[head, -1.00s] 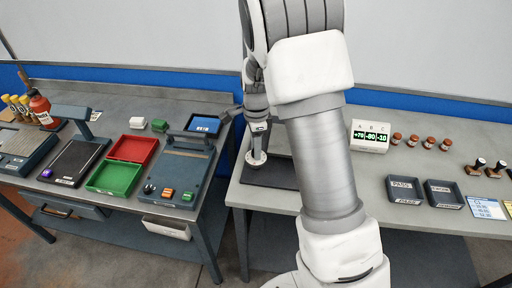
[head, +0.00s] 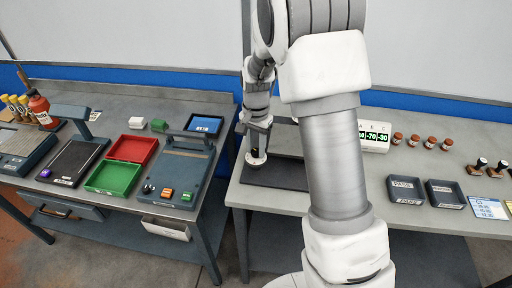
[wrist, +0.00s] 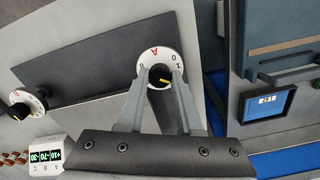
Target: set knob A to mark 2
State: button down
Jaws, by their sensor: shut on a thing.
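Knob A (wrist: 156,82) is a dark knob with a yellow pointer line, set in a white dial (wrist: 155,52) with a red letter A. My gripper (wrist: 159,73) is shut on this knob, one finger on each side. The pointer line points toward the right in the wrist view. My fingers cover the lower part of the dial, so I cannot read which mark it points at. In the head view my gripper (head: 257,148) is low over the dark panel (head: 283,177), and the knob is mostly hidden.
A second knob with a white dial (wrist: 24,103) stands at the left in the wrist view. A display labelled A B C (wrist: 45,155) shows green numbers. Black trays (head: 407,190) and brown-capped jars (head: 431,142) are right of my arm. A tablet (wrist: 267,104) lies on the neighbouring bench.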

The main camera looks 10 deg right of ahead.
aim_at(256, 150)
jog(key=shift+n, duration=0.6)
jog(key=c, duration=0.6)
grip_release()
jog(key=shift+o, duration=0.2)
jog(key=shift+r, duration=0.15)
notch_tip(256, 150, up, 17)
jog(key=p, duration=0.1)
jog(key=shift+r, duration=0.15)
